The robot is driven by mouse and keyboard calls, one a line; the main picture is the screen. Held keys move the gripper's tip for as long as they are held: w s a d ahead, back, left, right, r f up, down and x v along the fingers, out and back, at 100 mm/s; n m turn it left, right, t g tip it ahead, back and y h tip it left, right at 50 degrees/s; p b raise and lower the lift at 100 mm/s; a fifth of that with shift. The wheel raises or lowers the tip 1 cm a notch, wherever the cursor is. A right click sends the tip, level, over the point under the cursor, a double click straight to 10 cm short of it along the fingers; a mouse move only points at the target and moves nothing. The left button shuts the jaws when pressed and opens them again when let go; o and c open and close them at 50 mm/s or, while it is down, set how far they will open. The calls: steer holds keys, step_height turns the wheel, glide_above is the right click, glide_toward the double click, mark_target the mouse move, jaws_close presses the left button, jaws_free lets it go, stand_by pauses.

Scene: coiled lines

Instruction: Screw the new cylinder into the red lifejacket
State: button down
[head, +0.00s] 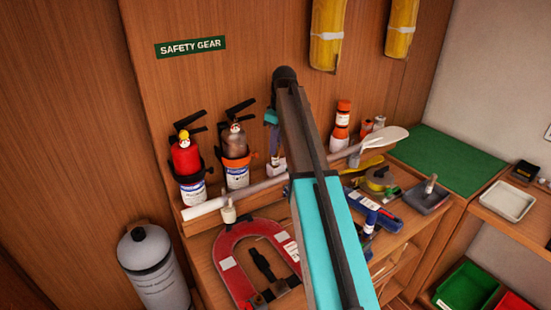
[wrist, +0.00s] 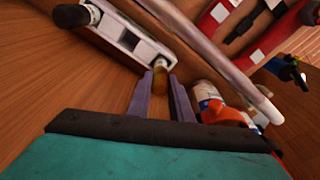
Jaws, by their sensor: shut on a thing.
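The red lifejacket (head: 228,268), a horseshoe shape with white patches, lies on the bench in the head view; part of it shows at the upper right in the wrist view (wrist: 225,14). My gripper (head: 276,157) points down behind the paddle shaft, right of the extinguishers. In the wrist view its purple fingers (wrist: 160,92) are shut on a small amber cylinder (wrist: 160,77) with a pale top. The cylinder is at the near end of a white rack (wrist: 128,42); I cannot tell whether it is still seated. A black-capped cylinder (wrist: 70,15) sits at the rack's other end.
The paddle (head: 236,199) lies between my gripper and the lifejacket. A red extinguisher (head: 187,160) and a brown one (head: 234,140) stand at the left. A small pale bottle-like item (head: 228,211) stands beside the lifejacket. Tools clutter the bench at right.

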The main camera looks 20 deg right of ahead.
steer(key=shift+r, duration=0.1)
stand_by(0.3)
steer(key=shift+r+p, duration=1.05)
steer(key=shift+r, duration=0.85)
